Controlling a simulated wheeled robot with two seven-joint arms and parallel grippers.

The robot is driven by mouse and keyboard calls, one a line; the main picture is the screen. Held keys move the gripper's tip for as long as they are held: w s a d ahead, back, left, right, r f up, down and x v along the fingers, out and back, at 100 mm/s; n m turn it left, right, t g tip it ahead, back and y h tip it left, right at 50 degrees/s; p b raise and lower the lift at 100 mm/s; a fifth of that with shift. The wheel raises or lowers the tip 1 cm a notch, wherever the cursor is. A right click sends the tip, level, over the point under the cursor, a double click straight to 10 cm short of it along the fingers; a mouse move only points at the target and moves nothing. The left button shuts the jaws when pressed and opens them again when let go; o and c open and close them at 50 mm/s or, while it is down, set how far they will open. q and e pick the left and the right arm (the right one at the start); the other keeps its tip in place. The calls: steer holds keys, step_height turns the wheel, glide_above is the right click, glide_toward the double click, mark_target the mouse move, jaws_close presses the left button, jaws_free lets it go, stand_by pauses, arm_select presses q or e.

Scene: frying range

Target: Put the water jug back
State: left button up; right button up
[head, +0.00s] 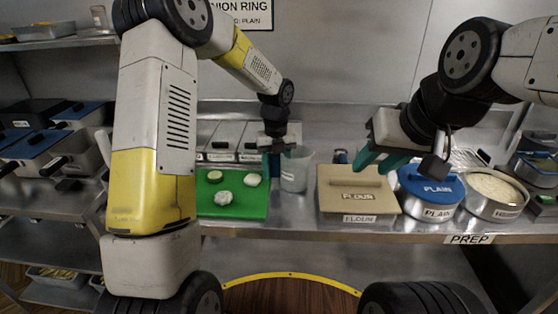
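The water jug (296,174) is a clear, pale container that appears to stand upright on the steel counter, between the green board and the flour box. My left gripper (275,158) points down at the jug's left side, with teal fingers close to it. I cannot tell whether they grip the jug or its handle. My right gripper (382,163) is over the back of the flour box, its teal fingers apart and nothing seen between them.
The green board (234,206) holds pale round pieces. The flour box (357,195) has a tan lid; a blue-lidded PLAIN tub (431,190) and an open round pan (493,192) stand to its right. Lidded bins (225,140) line the back.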

arm_select(q)
steer(key=shift+o, duration=0.2)
steer(key=s+a+r+n+t, duration=0.1)
steer(key=s+r+n, duration=0.2)
steer(key=r, duration=0.6)
steer(key=s+a+r+n, duration=0.2)
steer(key=s+r+n, duration=0.15)
steer(key=r, duration=0.55)
steer(key=s+a+r+n+t+h, duration=0.1)
steer(key=s+a+n+t, duration=0.1)
steer(key=s+n, duration=0.7)
steer(key=s+a+r+n+t+h, duration=0.1)
steer(key=s+a+n+t, duration=0.2)
steer(key=s+n, duration=0.7)
steer(key=shift+a+n, duration=0.45)
steer(key=shift+n, duration=2.9)
steer(key=shift+s+r, duration=0.1)
